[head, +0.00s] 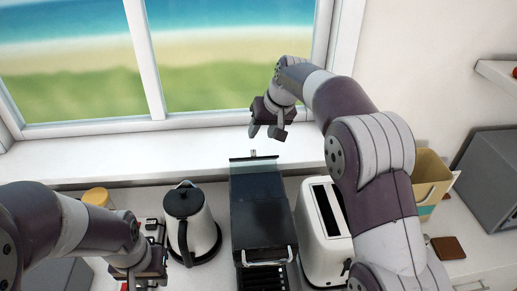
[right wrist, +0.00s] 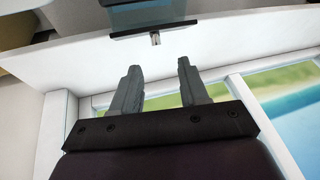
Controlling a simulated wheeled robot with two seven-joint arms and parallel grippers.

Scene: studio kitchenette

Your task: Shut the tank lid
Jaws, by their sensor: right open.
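The black coffee machine (head: 262,215) stands mid-counter. At its back is a greenish clear tank (head: 254,167), which also shows at the top of the right wrist view (right wrist: 150,16). The lid (head: 254,159) appears as a thin dark strip along the tank's back edge, with a small metal knob (right wrist: 155,39) sticking out; it seems raised, seen edge-on, but its exact angle is unclear. My right gripper (head: 268,134) is open and empty, behind and above the tank, near the window, apart from the lid. My left gripper (head: 142,284) is low at the left, its fingertips partly cut off.
A kettle (head: 190,228) stands left of the machine and a white toaster (head: 322,230) close on its right, under my right arm. A yellow-topped jar (head: 97,197) is at the left. The window sill (head: 80,160) behind is clear.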

